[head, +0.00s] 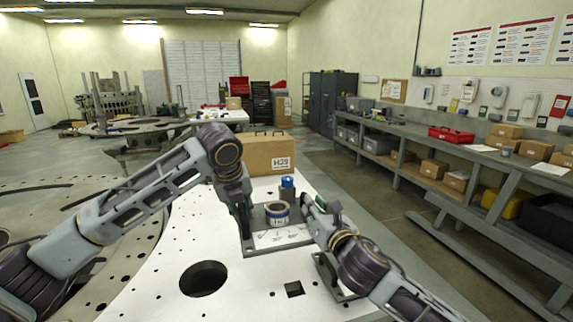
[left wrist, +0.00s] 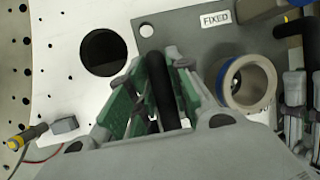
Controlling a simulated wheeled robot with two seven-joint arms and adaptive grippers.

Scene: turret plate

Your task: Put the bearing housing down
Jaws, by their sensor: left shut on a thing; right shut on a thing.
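The bearing housing shows as a grey plate (head: 275,240) carrying a metal ring with a blue band (head: 277,213); in the left wrist view the plate (left wrist: 190,32) bears a "FIXED" label and the ring (left wrist: 247,82) shows its open bore. My left gripper (head: 246,226) is at the plate's left side. In the left wrist view its green fingers (left wrist: 155,95) are shut around an upright black bar handle (left wrist: 161,82). My right gripper (head: 312,212) is shut at the opposite side; its grasp is largely hidden. Whether the plate touches the white surface I cannot tell.
The white turret plate (head: 175,240) has a large round hole (head: 203,279) and a square hole (head: 294,289) near the housing. A blue-capped item (head: 287,188) and a cardboard box (head: 268,153) stand behind it. A yellow-handled tool (left wrist: 25,136) lies at left in the wrist view.

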